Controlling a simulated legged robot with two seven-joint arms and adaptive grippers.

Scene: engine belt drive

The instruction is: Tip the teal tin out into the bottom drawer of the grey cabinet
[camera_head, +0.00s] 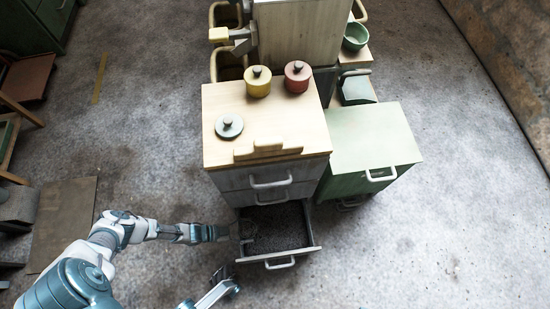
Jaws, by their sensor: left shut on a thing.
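The grey cabinet (231,183) has a pale wooden top, and its bottom drawer (316,250) is pulled out. Dark loose grains (278,229) lie across the drawer floor. My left gripper (232,232) reaches in at the drawer's left side. It is shut on a small, dim thing (246,229), which looks like the teal tin; its colour and tilt are hard to make out. A pale teal lid with a knob (229,127) lies on the cabinet top. My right gripper (229,279) is low in front of the drawer; its finger state is unclear.
A yellow tin (258,82) and a red tin (297,77), both lidded, stand on the cabinet top. A green cabinet (372,140) stands close on the right. A green bowl (356,36) is behind. The floor (430,250) at the right is clear.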

